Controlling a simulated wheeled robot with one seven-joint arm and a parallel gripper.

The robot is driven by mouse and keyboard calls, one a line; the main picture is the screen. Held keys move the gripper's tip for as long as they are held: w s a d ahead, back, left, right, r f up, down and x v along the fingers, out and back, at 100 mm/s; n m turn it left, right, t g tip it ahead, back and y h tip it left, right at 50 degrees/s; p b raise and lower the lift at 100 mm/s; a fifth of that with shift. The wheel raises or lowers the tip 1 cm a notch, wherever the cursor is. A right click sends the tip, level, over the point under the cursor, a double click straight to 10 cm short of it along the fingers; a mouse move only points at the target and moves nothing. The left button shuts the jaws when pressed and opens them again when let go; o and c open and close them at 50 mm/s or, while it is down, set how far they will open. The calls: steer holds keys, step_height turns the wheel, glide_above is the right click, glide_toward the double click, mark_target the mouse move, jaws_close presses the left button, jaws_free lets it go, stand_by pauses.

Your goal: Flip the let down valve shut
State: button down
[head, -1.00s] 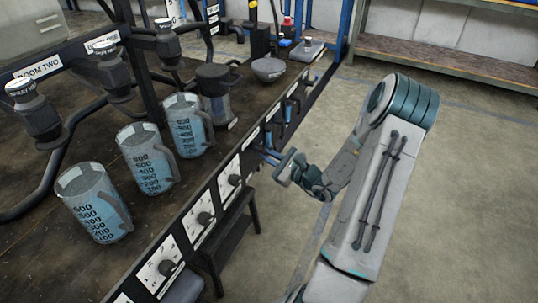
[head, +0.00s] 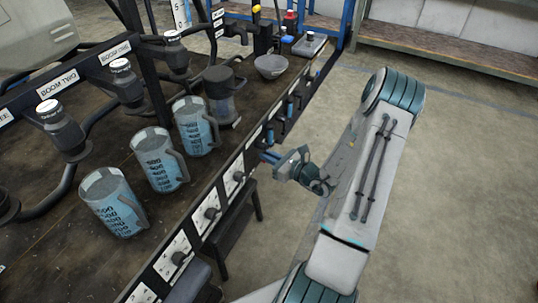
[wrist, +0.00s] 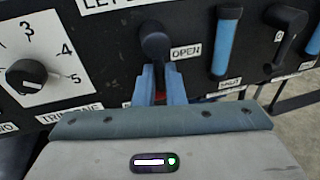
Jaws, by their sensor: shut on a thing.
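The let down valve (wrist: 153,42) is in the wrist view, on the black front panel under a label that begins "LET D". Its dark round hub is at the top and its lever hangs down, with an "OPEN" label (wrist: 186,52) to the right. My gripper (wrist: 160,84) has its blue fingers on both sides of the lever's lower end, shut on it. A bit of red shows between the fingers. The head view shows my gripper (head: 268,157) at the bench's front panel, where the lever is too small to make out.
A dial (wrist: 27,76) sits left of the valve. Blue-handled (wrist: 226,40) and black-handled (wrist: 287,35) levers sit to its right. Measuring jugs (head: 113,203) stand on the bench above. A dark stool (head: 232,220) stands below the panel. The floor (head: 450,180) at right is clear.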

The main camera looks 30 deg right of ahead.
steer(key=c, duration=1.5)
jaws_free()
steer(key=p+v, duration=0.2)
steer(key=v, duration=1.1)
steer(key=shift+s+d, duration=0.2)
steer(key=shift+s, duration=0.2)
steer(key=s+a+r+n+g+y+p, duration=0.2)
steer(key=a+r+n+g+p, duration=0.45)
steer(key=a+r+n, duration=0.35)
steer(key=s+a+r+n+g+y+p, duration=0.1)
steer(key=s+a+r+n+g+p, duration=0.1)
steer(key=a+r+n+g+p, duration=0.75)
steer(key=s+r+n+t+h+p, duration=0.2)
steer(key=r+n+h, duration=0.3)
steer(key=r, duration=0.7)
steer(key=s+a+r+n+t+h+p, duration=0.1)
steer(key=s+r+n+h+p, duration=0.4)
steer(key=r, duration=0.8)
steer(key=shift+s+r+n+t+h, duration=0.3)
steer(key=shift+n+t, duration=0.1)
steer(key=shift+n, duration=0.15)
